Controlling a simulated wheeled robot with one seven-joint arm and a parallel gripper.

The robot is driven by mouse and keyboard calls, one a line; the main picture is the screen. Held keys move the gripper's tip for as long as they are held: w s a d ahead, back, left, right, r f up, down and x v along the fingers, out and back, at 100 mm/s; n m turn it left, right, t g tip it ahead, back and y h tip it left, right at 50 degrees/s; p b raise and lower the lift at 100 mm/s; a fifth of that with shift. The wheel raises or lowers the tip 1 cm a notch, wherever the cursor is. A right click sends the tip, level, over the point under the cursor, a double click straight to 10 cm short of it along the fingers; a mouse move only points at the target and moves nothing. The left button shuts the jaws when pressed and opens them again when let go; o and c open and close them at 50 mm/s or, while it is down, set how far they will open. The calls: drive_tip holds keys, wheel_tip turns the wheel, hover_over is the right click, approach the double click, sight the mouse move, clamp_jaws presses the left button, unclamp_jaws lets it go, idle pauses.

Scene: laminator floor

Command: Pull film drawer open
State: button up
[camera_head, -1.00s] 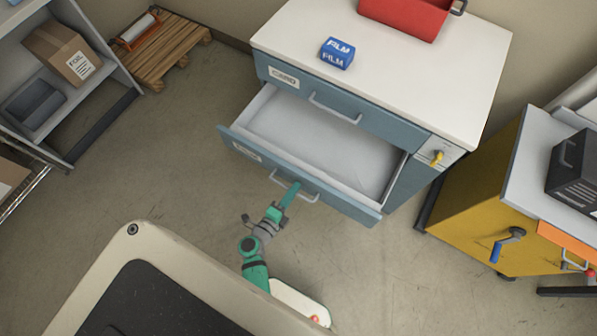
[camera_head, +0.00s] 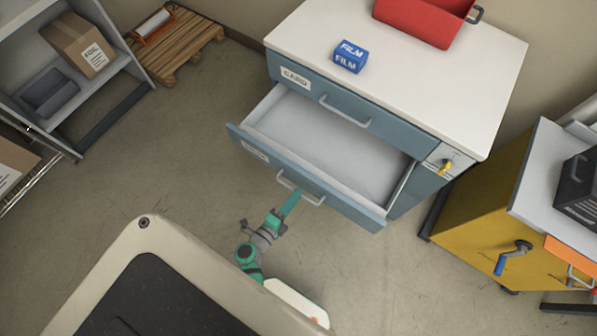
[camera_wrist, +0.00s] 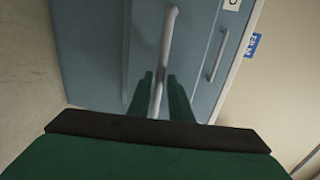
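The film drawer (camera_head: 330,186) is the lower drawer of a blue-grey cabinet. It stands pulled well out, and its pale, empty inside shows. Its grey bar handle (camera_head: 313,200) is on the front and also shows in the wrist view (camera_wrist: 167,40). My gripper (camera_head: 297,194) is at this handle. In the wrist view my gripper's two green fingers (camera_wrist: 160,82) stand on either side of the bar, with slight gaps visible, so it looks open around the handle. The exact contact is hard to see.
The closed card drawer (camera_head: 330,98) is above. A blue film box (camera_head: 350,57) and a red bin (camera_head: 425,20) sit on the cabinet top (camera_head: 440,85). A yellow cabinet (camera_head: 478,220) stands at right, a shelf (camera_head: 112,85) at left. Floor left of the drawer is clear.

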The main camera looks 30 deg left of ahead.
drive_tip(key=v, duration=0.8)
idle(0.4)
drive_tip(key=s+d+r+n, duration=0.3)
drive_tip(key=d+r+n, duration=0.6)
drive_tip(key=d+r, duration=0.1)
drive_tip(key=s+d+r+n, duration=0.4)
drive_tip(key=d+r+n, duration=0.5)
drive_tip(key=r, duration=0.4)
drive_tip(key=shift+s+d+r+y, duration=0.2)
drive_tip(key=shift+s+d+y, duration=0.1)
drive_tip(key=shift+d, duration=0.15)
drive_tip(key=shift+d, duration=0.1)
